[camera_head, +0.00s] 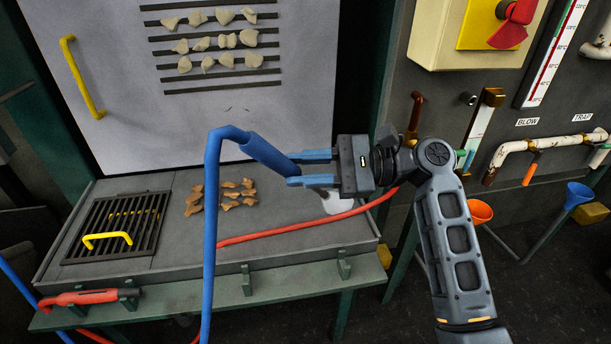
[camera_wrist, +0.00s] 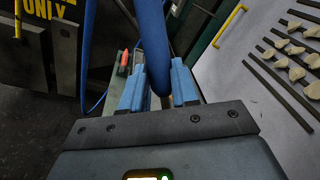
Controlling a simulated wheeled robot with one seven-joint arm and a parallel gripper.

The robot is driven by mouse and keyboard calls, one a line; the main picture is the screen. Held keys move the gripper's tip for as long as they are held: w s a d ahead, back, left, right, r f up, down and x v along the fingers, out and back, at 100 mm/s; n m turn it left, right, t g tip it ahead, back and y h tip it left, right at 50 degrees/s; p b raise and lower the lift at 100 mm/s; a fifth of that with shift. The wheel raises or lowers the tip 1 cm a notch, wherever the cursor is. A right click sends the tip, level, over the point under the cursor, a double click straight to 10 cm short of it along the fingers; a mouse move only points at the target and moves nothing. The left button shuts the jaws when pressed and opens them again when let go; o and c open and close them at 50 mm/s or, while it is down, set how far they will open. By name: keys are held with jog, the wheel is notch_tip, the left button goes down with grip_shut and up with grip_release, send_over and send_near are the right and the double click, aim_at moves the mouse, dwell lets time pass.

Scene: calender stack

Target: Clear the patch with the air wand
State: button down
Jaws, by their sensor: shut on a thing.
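My gripper (camera_head: 308,168) is shut on the thick grip of a blue wand (camera_head: 268,155), and the blue hose bends from it down past the tray's front. In the wrist view the wand (camera_wrist: 153,40) passes between the blue fingers (camera_wrist: 158,88). The wand is tilted above the grey tray (camera_head: 165,262). A group of brown chips (camera_head: 228,194) lies on the tray, left of and below the gripper. A second, red wand (camera_head: 80,298) rests in clips at the tray's front left. Which wand carries air is not shown.
A slotted pale panel (camera_head: 120,100) holding several pale pieces stands behind the tray. A dark grate (camera_head: 150,215) with a yellow handle (camera_head: 106,238) is at the tray's left. Pipes and valves (camera_head: 535,145) line the right wall.

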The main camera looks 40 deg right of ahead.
jog(key=shift+w+d, duration=0.1)
jog(key=shift+w, duration=0.2)
jog(key=s+a+p+x, duration=0.1)
jog(key=p+x, duration=0.5)
jog(key=x, duration=0.8)
jog(key=shift+a+r, duration=0.3)
jog(key=shift+a, duration=0.2)
dwell(1.7)
jog(key=shift+a, duration=0.1)
